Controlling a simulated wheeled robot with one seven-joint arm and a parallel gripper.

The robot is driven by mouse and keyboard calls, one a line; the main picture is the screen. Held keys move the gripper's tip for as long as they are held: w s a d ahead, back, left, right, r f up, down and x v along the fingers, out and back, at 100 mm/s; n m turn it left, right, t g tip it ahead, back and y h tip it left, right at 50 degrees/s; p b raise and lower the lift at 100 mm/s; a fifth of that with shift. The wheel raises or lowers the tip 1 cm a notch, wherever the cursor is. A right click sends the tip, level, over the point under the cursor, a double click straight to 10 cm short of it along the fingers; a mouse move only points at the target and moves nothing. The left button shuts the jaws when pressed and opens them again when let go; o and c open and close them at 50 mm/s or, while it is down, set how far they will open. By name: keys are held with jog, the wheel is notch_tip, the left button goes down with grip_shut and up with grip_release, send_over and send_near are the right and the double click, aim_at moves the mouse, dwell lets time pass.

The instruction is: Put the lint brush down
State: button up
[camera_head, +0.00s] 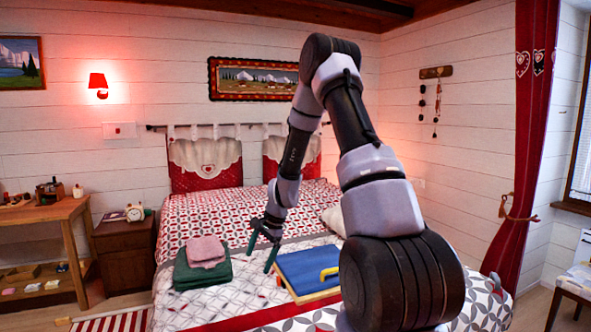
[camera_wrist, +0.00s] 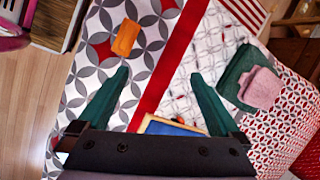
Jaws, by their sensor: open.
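My gripper (camera_head: 261,261) is over the bed, between the green towel and the blue board. In the wrist view its two green fingers (camera_wrist: 160,74) are spread wide with nothing between them. An orange-brown oblong block (camera_wrist: 125,38), seemingly the lint brush, lies on the grey-circle bedspread (camera_wrist: 158,28). It is beyond the left fingertip and apart from it, left of the red stripe. I cannot make it out in the head view.
A folded green towel (camera_head: 202,274) with a pink cloth (camera_head: 206,251) on top lies left of my gripper. A blue board (camera_head: 305,265) with a yellow curved piece (camera_head: 328,272) lies to the right. A nightstand (camera_head: 125,245) and a wooden table (camera_head: 50,212) stand at left.

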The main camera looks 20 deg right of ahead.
jog(key=s+r+n+t+h, duration=0.15)
jog(key=s+r, duration=0.25)
jog(key=r, duration=0.7)
jog(key=s+r+n+t+y, duration=0.1)
jog(key=s+r+n, duration=0.2)
jog(key=r, duration=0.8)
jog(key=s+r+n+t, duration=0.1)
jog(key=s+r+n, duration=0.1)
jog(key=s+r, duration=0.5)
jog(key=s+d+r+n+t+h, duration=0.1)
jog(key=s+r+n+t, duration=0.1)
jog(key=s+r, duration=0.5)
jog(key=s, duration=0.5)
jog(key=shift+s, duration=0.35)
jog(key=shift+n, duration=0.25)
